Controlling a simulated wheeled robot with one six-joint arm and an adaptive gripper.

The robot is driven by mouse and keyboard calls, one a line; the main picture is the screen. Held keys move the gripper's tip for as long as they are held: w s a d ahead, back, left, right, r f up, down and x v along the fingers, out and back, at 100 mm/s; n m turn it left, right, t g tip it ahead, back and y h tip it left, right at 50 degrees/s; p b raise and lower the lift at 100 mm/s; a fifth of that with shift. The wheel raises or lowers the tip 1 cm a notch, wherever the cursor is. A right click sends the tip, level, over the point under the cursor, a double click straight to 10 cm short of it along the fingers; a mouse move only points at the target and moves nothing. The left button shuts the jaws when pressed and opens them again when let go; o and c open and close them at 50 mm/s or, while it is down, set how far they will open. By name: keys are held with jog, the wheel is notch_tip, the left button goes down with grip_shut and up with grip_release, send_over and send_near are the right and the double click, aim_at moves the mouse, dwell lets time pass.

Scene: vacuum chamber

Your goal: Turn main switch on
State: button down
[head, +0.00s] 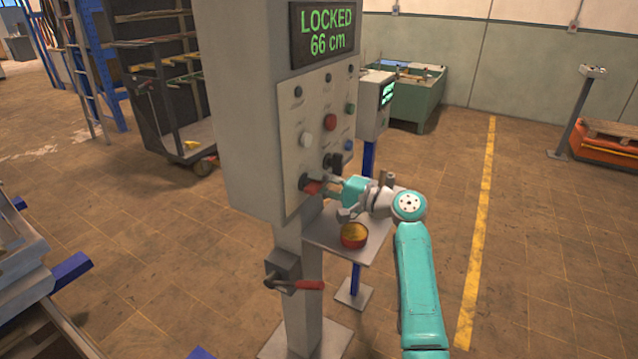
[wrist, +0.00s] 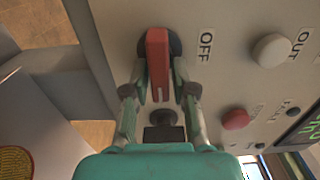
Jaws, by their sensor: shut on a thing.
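The main switch is a red handle (head: 312,188) on a dark round base, low on the grey control panel (head: 290,150). In the wrist view the red handle (wrist: 158,60) stands between my two fingers, with the label OFF beside it on the right. My gripper (head: 326,184) is shut on the handle, and it shows from behind in the wrist view (wrist: 159,78). The fingers hide part of the handle's sides. A display (head: 326,32) above the panel reads LOCKED, 66 cm in green.
Other buttons, among them a white one (head: 306,139) and a red one (head: 330,122), sit above. A black knob (head: 333,162) is close to my gripper. A shelf (head: 377,240) with a red-rimmed tin (head: 354,235) is below. A red-handled lever (head: 305,285) sticks out from the post.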

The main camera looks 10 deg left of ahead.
jog(key=shift+d, duration=0.1)
jog(key=c, duration=1.1)
grip_release()
jog(key=v, duration=1.2)
